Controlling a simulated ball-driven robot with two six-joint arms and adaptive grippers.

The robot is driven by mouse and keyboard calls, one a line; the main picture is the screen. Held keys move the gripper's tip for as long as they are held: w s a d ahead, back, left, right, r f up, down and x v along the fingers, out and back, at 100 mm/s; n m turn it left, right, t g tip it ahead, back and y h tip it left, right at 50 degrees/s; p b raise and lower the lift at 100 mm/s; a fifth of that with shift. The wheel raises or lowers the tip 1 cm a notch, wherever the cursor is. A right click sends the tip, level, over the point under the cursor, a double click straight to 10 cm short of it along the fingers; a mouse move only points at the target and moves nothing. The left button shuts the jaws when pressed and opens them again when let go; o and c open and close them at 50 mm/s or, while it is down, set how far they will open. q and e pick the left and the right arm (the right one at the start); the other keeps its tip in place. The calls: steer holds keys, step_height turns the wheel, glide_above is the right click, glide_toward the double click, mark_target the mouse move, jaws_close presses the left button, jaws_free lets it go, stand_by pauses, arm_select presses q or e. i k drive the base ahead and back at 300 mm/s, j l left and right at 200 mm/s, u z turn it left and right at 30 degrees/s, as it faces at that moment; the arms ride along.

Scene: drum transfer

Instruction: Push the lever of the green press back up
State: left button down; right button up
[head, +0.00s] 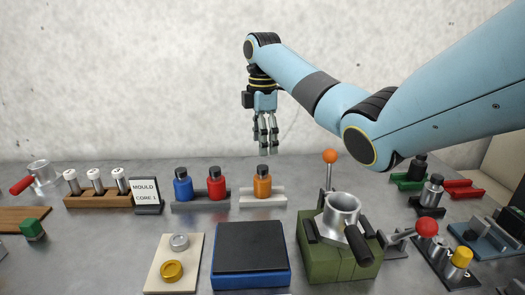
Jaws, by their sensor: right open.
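My left gripper is not in view.
A red-ball lever (426,228) stands close right of the press. A blue box with a dark top (249,248) is close left. Blue (183,187) and red (216,185) bottles stand in a rack behind. Clear table lies between the rack and the blue box.

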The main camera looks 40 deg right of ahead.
mark_target(425, 228)
steer(key=k+j, duration=0.55)
steer(key=j, duration=0.15)
steer(key=k+j, duration=0.6)
steer(key=j, duration=0.15)
